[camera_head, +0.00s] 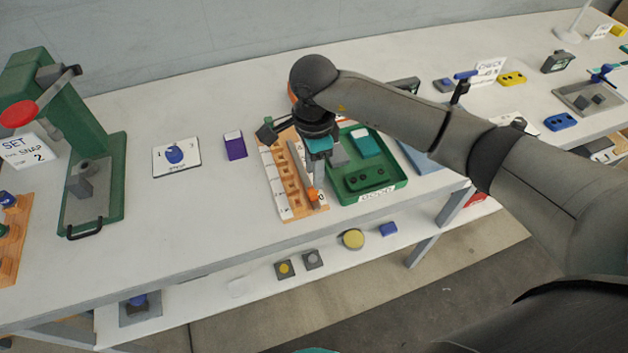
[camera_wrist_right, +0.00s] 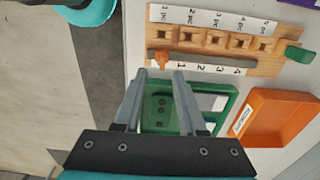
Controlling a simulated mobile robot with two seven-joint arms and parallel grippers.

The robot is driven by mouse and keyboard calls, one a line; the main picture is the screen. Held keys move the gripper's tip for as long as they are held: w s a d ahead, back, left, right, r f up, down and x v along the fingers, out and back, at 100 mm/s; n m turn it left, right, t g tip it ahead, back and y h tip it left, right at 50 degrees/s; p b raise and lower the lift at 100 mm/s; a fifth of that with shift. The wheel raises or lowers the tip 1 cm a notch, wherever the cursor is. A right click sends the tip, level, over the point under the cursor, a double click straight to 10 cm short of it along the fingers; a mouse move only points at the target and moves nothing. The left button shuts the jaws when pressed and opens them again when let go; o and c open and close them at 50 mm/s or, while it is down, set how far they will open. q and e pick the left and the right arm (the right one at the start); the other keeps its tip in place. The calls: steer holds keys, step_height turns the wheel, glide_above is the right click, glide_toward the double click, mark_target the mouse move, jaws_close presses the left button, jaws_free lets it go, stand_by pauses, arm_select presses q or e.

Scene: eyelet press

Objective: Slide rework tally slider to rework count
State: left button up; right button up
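The rework tally slider (camera_head: 312,194) is a small orange piece on a grey rail along a wooden board (camera_head: 268,167). In the right wrist view the slider (camera_wrist_right: 162,59) sits near the left end of the grey rail (camera_wrist_right: 215,61). A white number strip (camera_wrist_right: 208,70) runs beside the rail, with 1, 2 and 4 readable; the slider is left of the 1. My right gripper (camera_wrist_right: 159,74) is open, its fingertips just short of the slider and to either side of it in that view. I cannot tell whether they touch it. My left gripper is not in view.
A green tray (camera_head: 398,183) lies right beside the board. An orange bin (camera_wrist_right: 282,117) shows in the wrist view. A purple box (camera_head: 235,147) and a number card (camera_head: 176,157) lie left of the board. A green press (camera_head: 110,175) stands farther left.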

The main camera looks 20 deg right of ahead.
step_height(320, 180, up, 10)
steer(key=shift+f, duration=0.15)
stand_by(0.5)
